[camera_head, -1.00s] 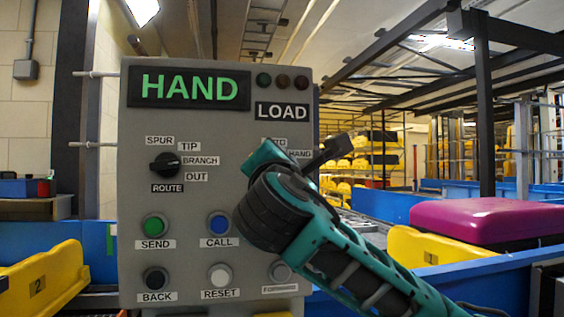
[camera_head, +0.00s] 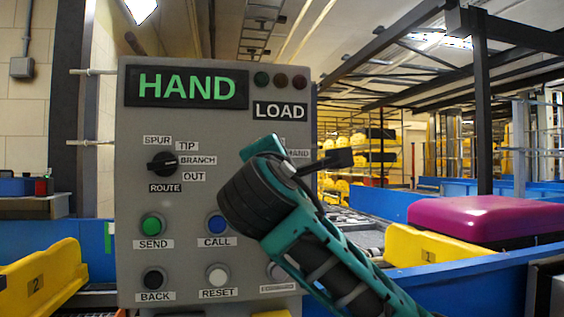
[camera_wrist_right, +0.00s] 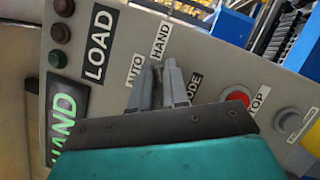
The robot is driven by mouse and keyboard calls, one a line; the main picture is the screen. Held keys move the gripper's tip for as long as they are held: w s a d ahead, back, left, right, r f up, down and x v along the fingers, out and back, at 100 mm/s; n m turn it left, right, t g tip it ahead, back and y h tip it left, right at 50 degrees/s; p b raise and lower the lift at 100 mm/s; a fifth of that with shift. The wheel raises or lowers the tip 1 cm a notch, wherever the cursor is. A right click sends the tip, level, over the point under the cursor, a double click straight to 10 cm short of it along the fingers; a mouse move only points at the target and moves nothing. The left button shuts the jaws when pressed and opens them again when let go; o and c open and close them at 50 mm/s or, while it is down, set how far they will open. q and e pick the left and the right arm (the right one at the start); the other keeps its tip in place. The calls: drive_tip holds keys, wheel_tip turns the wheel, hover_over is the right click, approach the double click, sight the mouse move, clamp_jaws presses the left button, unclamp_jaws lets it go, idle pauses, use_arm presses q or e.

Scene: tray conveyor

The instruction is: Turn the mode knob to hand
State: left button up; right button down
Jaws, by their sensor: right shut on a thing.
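The grey control panel (camera_head: 135,120) stands upright in front of me in the head view. Its display (camera_head: 187,88) reads HAND in green, with a LOAD sign (camera_head: 280,111) beside it. My right gripper (camera_wrist_right: 160,82) is at the panel, its fingers shut between the AUTO (camera_wrist_right: 134,70), HAND (camera_wrist_right: 160,42) and MODE labels. The mode knob is hidden by the fingers, so its pointing direction does not show. In the head view my right wrist covers that part of the panel. My left gripper is not in view.
A route knob (camera_head: 162,163) and several buttons, including green SEND (camera_head: 152,225) and blue CALL (camera_head: 217,224), are on the panel. A red stop button (camera_wrist_right: 236,99) is close to my right gripper. Yellow trays (camera_head: 438,247) and a magenta case (camera_head: 484,217) are at the sides.

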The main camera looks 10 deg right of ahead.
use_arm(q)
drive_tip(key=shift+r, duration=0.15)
use_arm(e)
drive_tip(key=c, duration=1.1)
unclamp_jaws()
use_arm(q)
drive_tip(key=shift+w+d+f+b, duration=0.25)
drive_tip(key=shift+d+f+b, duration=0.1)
drive_tip(key=shift+b, duration=0.4)
use_arm(e)
drive_tip(key=v, duration=1.3)
drive_tip(key=shift+w, duration=0.1)
